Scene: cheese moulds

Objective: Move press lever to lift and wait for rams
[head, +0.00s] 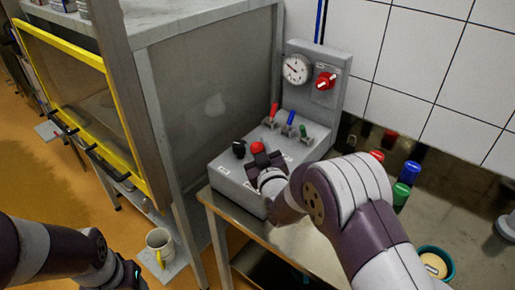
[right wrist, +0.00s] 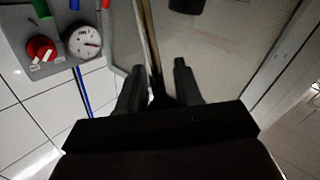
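The grey control console (head: 235,180) stands on a metal table beside the press cabinet. On it are a red ball-topped lever (head: 257,148), a black knob (head: 239,149), and red, blue and green levers (head: 291,117) further back. I cannot tell which is the press lever. My right gripper (head: 264,162) is over the console, close to the red ball; contact is unclear. In the right wrist view its two fingers (right wrist: 158,85) are apart with nothing visible between them. A black knob-like thing (right wrist: 186,4) is cut off at the top. My left gripper (head: 132,276) is low at the left, partly out of frame.
A gauge (head: 296,69) and red rotary switch (head: 325,80) are on the console's upright panel. The cabinet has a yellow-framed guard (head: 125,155). Coloured cylinders (head: 409,172) and a teal bowl (head: 434,262) are at the right. The rams are not visible.

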